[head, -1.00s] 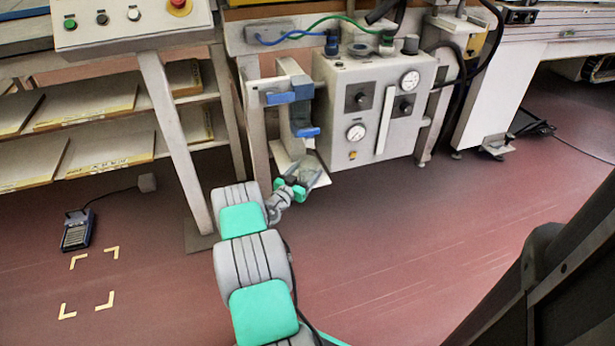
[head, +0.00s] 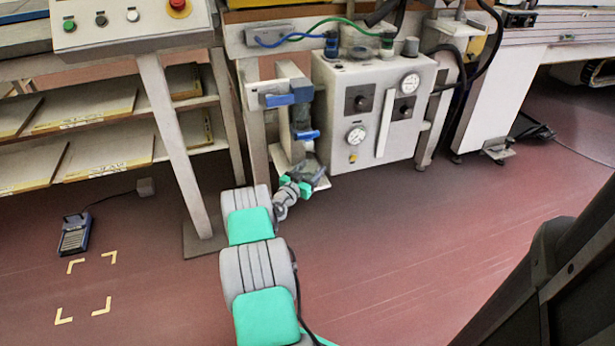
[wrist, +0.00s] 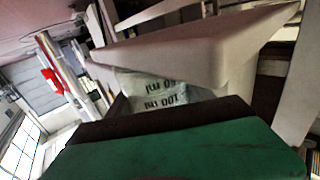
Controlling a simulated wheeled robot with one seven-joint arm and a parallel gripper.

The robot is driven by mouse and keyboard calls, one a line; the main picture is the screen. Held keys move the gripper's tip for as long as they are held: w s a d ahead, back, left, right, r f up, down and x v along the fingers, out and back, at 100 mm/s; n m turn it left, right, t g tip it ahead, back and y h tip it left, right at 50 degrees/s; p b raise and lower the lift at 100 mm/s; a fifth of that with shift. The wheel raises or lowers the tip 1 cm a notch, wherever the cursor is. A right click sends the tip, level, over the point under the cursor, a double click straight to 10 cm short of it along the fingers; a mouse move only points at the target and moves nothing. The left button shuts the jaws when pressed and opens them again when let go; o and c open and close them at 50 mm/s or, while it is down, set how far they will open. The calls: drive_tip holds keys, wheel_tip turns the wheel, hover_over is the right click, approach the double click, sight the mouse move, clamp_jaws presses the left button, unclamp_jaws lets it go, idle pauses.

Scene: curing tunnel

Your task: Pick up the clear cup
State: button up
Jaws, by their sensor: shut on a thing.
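The clear cup (wrist: 160,88) shows in the wrist view as a see-through wall with dark printed marks, partly hidden behind the green and dark gripper finger. My gripper (head: 308,171) is shut on the cup at the small pale shelf (head: 322,183) below the blue-handled valve. In the head view the gripper hides most of the cup, and I cannot tell whether the cup still touches the shelf. The wrist view shows a pale flat panel (wrist: 200,55) close above the cup.
The blue-handled valve (head: 302,115) hangs just above my gripper. A grey control box with gauges (head: 370,110) stands close to its right. A slanted table leg (head: 175,150) is at left. The red floor is clear in front.

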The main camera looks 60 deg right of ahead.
drive_tip(key=c, duration=0.3)
drive_tip(key=shift+c, duration=0.2)
drive_tip(key=shift+r, duration=0.1)
